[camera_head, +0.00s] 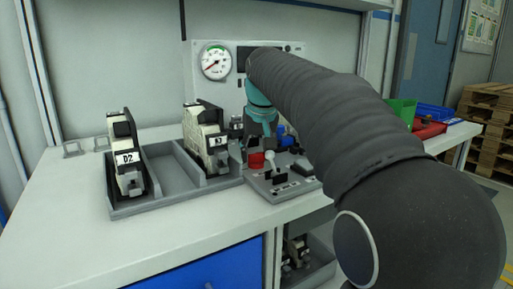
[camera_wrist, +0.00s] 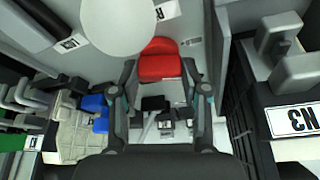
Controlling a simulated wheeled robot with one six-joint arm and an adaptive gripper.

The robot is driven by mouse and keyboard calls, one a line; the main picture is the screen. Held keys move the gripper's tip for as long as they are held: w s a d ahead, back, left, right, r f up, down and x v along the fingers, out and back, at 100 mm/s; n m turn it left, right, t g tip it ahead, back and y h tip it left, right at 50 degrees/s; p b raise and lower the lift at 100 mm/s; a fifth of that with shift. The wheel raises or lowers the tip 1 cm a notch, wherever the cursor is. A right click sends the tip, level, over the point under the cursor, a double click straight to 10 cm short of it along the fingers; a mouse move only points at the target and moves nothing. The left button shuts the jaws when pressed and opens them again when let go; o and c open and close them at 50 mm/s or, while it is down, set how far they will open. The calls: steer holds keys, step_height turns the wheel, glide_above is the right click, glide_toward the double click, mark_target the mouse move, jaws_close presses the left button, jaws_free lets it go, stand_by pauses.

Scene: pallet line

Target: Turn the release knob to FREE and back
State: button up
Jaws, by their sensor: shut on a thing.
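The red release knob (camera_head: 256,160) sits on a grey control panel (camera_head: 290,190) on the bench. In the wrist view the knob (camera_wrist: 160,66) lies between the two fingers of my gripper (camera_wrist: 160,72), which is shut on it from both sides. In the head view my gripper (camera_head: 262,138) is above the knob and partly hidden by my arm. A lever with a pale ball (camera_head: 269,159) stands beside the knob; the ball (camera_wrist: 125,22) is large at the top of the wrist view. I cannot read the knob's markings.
A grey tray (camera_head: 172,205) left of the panel holds upright units labelled D2 (camera_head: 126,165) and N3 (camera_head: 207,140). A round gauge (camera_head: 216,62) is on the panel behind. Green (camera_head: 402,111) and red (camera_head: 430,130) bins stand right. The bench's left front is clear.

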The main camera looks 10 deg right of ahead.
steer(key=m+h, duration=0.1)
steer(key=m, duration=0.3)
steer(key=shift+a+g+h+p, duration=0.1)
steer(key=shift+g+h+p, duration=0.2)
steer(key=shift+h+p, duration=0.1)
steer(key=shift+m+g+h, duration=0.4)
steer(key=shift+m+h, duration=0.2)
steer(key=shift+m, duration=1.5)
steer(key=o, duration=1.1)
steer(key=shift+o, duration=0.2)
steer(key=v, duration=1.2)
